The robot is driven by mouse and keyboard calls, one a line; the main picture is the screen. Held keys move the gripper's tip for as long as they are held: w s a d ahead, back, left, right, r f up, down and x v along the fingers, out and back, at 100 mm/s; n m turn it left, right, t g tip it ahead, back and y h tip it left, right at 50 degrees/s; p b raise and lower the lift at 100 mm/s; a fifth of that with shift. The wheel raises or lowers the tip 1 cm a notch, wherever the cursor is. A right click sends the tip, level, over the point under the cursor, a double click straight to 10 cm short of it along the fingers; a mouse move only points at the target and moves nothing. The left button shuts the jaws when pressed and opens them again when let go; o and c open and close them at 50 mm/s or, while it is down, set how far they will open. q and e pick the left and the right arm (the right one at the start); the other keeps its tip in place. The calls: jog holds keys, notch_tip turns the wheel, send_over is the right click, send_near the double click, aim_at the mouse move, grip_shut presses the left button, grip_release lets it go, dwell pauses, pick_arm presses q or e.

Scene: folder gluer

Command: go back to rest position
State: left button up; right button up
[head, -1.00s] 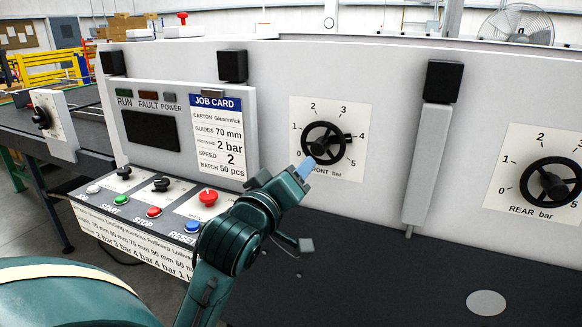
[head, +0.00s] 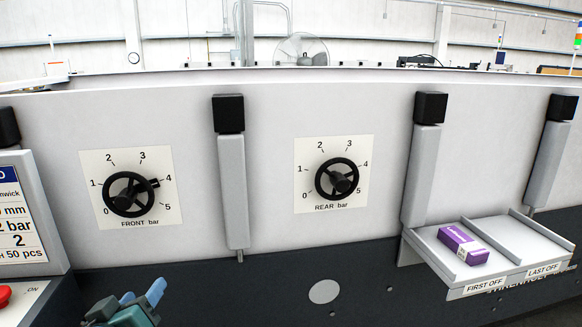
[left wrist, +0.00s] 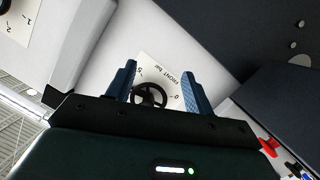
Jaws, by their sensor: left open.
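My left gripper (head: 140,304) is at the bottom left of the head view, below the FRONT bar dial, with its blue fingers apart and empty. In the left wrist view its two fingers (left wrist: 158,90) stand open, with the black FRONT handwheel (left wrist: 149,96) seen between them, apart from them. The FRONT bar handwheel (head: 129,194) also shows in the head view, its pointer knob near 4. The REAR bar handwheel (head: 337,180) is to its right. My right gripper is in neither view.
A shelf (head: 527,244) marked FIRST OFF and LAST OFF juts from the panel at the right, with a purple carton (head: 463,245) on it. Grey posts with black caps (head: 228,113) stand along the panel. The job card panel (head: 22,215) and a red button (head: 4,296) are at the left.

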pick_arm(q)
jog(key=s+d+f+m+g+h, duration=0.1)
jog(key=s+d+f+m, duration=0.2)
jog(key=f, duration=0.5)
jog(key=s+d+f+m+g+h, duration=0.2)
jog(key=s+d+f+m, duration=0.1)
jog(key=s+d+f, duration=0.3)
jog(key=s+d+f+m+g+h+p, duration=0.1)
jog(key=s+d+f+m+g, duration=0.1)
jog(key=s+f, duration=0.4)
notch_tip(320, 180, down, 5)
jog(key=shift+s+d+r+m+h, duration=0.2)
jog(key=shift+s+d+m+h, duration=0.3)
jog(key=shift+d, duration=0.7)
